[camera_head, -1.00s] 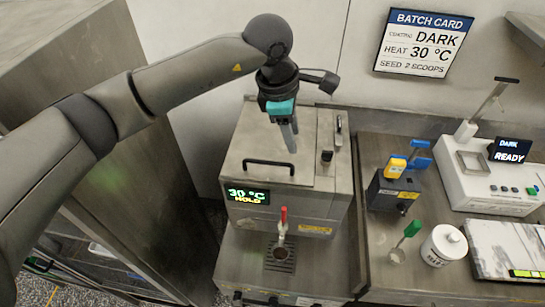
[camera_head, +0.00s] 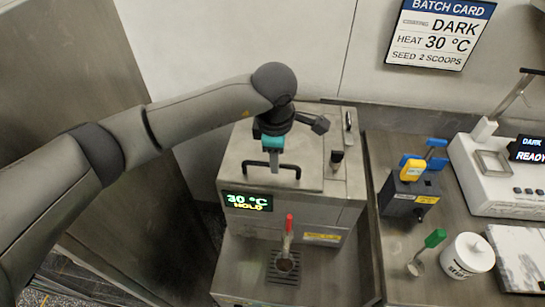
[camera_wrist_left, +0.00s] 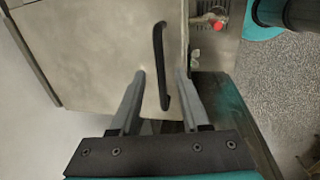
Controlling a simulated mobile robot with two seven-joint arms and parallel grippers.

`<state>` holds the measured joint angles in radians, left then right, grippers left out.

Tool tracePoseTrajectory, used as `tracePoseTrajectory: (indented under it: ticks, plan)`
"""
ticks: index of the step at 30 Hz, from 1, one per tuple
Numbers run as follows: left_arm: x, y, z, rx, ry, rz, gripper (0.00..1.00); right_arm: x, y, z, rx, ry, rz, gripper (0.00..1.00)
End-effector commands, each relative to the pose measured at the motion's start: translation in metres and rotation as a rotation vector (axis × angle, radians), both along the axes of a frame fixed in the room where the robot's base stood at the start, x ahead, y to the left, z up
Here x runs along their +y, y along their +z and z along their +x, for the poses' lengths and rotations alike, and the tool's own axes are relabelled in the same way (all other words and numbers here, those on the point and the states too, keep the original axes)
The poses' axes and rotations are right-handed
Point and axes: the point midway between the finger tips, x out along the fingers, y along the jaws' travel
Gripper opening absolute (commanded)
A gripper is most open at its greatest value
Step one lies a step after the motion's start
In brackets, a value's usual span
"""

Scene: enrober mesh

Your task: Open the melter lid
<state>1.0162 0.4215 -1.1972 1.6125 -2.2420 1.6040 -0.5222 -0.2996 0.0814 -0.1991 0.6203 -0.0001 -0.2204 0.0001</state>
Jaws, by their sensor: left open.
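The melter (camera_head: 321,212) is a metal box with a flat lid (camera_head: 310,150) on top, which is closed. Its black bar handle (camera_head: 256,164) lies along the lid's front and also shows in the left wrist view (camera_wrist_left: 158,62). My left gripper (camera_head: 274,168) is over the handle, pointing down. In the left wrist view my left gripper (camera_wrist_left: 160,74) is open, with one finger on each side of the handle's near part. I cannot tell how far the fingertips are above the lid. My right gripper is not in view.
The melter's display (camera_head: 248,201) reads 30 °C HOLD. A red-handled tap (camera_head: 288,235) is on its front. To the right are a blue-and-yellow device (camera_head: 408,190), a green-handled scoop (camera_head: 434,239), a white jar (camera_head: 467,256) and a white machine (camera_head: 490,180).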

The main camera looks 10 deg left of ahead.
Motion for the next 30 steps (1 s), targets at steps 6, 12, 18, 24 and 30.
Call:
tracePoseTrajectory:
  ticks: [6, 12, 18, 24, 30]
  plan:
    - [-0.0040, -0.0158, -0.0044, 0.000, -0.003, 0.000, 0.46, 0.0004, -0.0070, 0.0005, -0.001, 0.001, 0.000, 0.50]
    - [-0.0043, -0.0159, -0.0046, -0.001, -0.003, 0.000, 0.46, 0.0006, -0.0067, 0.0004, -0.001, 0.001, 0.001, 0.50]
    - [-0.0042, -0.0157, -0.0045, -0.001, -0.003, 0.000, 0.31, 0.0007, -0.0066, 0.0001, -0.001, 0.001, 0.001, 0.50]
    - [-0.0041, -0.0157, -0.0044, -0.001, -0.003, 0.000, 0.09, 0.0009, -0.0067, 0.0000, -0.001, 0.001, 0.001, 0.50]
    - [-0.0040, -0.0157, -0.0044, 0.000, -0.003, 0.000, 0.00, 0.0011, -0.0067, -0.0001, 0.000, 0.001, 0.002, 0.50]
